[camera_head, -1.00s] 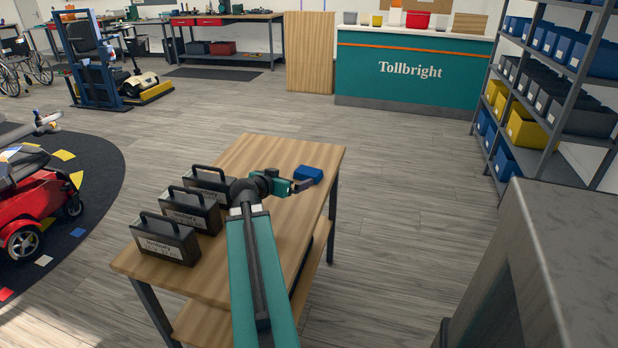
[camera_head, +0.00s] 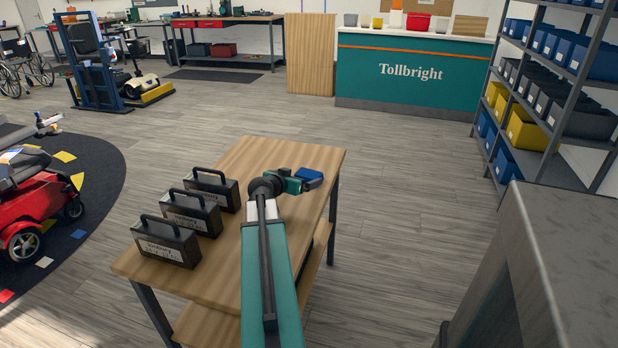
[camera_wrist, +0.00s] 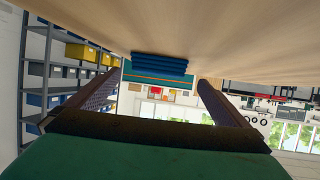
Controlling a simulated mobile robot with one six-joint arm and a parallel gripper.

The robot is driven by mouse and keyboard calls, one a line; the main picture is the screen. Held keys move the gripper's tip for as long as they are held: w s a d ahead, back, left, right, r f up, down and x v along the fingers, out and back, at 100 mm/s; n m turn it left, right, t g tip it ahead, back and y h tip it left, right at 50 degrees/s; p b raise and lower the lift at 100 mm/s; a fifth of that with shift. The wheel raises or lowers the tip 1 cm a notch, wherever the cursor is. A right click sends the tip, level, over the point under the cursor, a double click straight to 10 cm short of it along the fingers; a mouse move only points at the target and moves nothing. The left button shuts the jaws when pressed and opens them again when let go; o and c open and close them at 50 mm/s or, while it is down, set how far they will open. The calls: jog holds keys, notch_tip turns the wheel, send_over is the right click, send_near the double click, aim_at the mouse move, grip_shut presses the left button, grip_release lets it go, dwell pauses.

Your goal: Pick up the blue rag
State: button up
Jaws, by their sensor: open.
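The blue rag (camera_head: 311,174) lies folded on the wooden table (camera_head: 262,158), near its far right corner. My gripper (camera_head: 307,184) is low over the table at the near side of the rag, partly covering it in the head view. In the wrist view, which is upside down, my gripper (camera_wrist: 158,80) is open with one finger on each side. The layered blue rag (camera_wrist: 160,63) shows in the gap between the fingers, around or just beyond the tips. I cannot tell whether the fingers touch it.
Several black battery cases with handles, such as the nearest one (camera_head: 165,242), stand in a row along the table's left side. A grey metal surface (camera_head: 565,250) rises at the right front. A shelf rack (camera_head: 550,90) stands at the right. The floor beyond the table is clear.

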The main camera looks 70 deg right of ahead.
aim_at(308, 174)
jog(key=shift+s+d+f, duration=0.1)
jog(key=shift+d+f, duration=0.15)
jog(key=shift+d, duration=0.35)
jog(key=shift+p+x, duration=0.4)
jog(key=shift+x, duration=2.15)
jog(key=shift+s+r, duration=0.1)
jog(key=c, duration=1.1)
jog(key=shift+r, duration=0.15)
